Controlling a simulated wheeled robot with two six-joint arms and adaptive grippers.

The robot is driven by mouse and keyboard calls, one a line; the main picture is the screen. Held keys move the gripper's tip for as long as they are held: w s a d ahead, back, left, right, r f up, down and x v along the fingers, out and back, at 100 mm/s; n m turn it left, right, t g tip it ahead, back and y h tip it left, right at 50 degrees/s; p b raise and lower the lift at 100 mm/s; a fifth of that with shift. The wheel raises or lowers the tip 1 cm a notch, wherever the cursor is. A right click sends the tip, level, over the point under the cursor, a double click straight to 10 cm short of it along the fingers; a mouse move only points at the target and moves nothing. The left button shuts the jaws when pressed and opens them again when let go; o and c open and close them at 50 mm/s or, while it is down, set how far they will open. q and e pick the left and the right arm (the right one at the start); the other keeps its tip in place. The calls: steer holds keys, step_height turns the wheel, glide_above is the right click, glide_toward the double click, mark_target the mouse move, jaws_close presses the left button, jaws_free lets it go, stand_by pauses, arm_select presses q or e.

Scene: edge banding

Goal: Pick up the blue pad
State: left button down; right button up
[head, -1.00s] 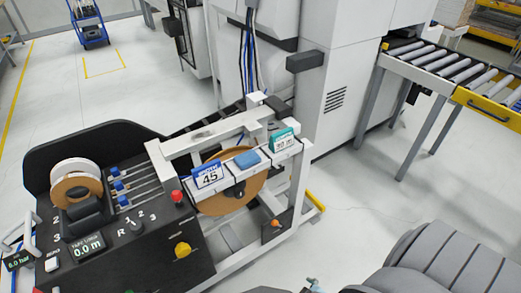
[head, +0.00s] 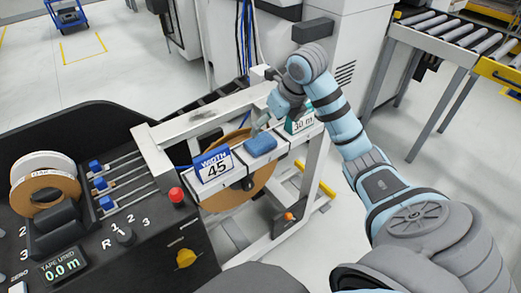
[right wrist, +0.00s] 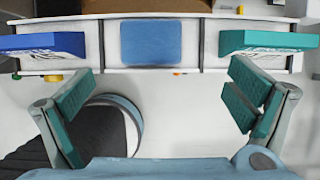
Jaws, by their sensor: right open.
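The blue pad (head: 260,145) lies on the white shelf of the machine, between the blue "45" card and the green "30 m" card. It also shows in the right wrist view (right wrist: 151,43), flat on the shelf, centred ahead of the fingers. My right gripper (head: 265,122) is just above and behind the pad in the head view. In the right wrist view its two green-padded fingers (right wrist: 160,108) are spread wide and hold nothing, apart from the pad. My left gripper is not in view.
The blue card (head: 214,167) stands left of the pad and the green card (head: 301,120) stands right of it, both close by. A white frame bar (head: 205,117) runs behind the shelf. A red button (head: 176,195) and a tape roll (head: 45,182) are at left.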

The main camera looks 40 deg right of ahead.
mark_target(261, 141)
steer(key=x, duration=0.3)
steer(key=shift+w+a+f, duration=0.1)
steer(key=shift+a+f, duration=0.15)
steer(key=shift+a, duration=0.15)
steer(key=x, duration=0.6)
steer(key=shift+w+a+r+b, duration=0.1)
steer(key=shift+w+a+b, duration=0.1)
steer(key=shift+b, duration=0.15)
steer(key=shift+s, duration=0.1)
steer(key=shift+c, duration=0.8)
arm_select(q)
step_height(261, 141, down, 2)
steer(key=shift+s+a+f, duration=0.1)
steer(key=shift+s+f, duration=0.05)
arm_select(e)
steer(key=c, duration=0.9)
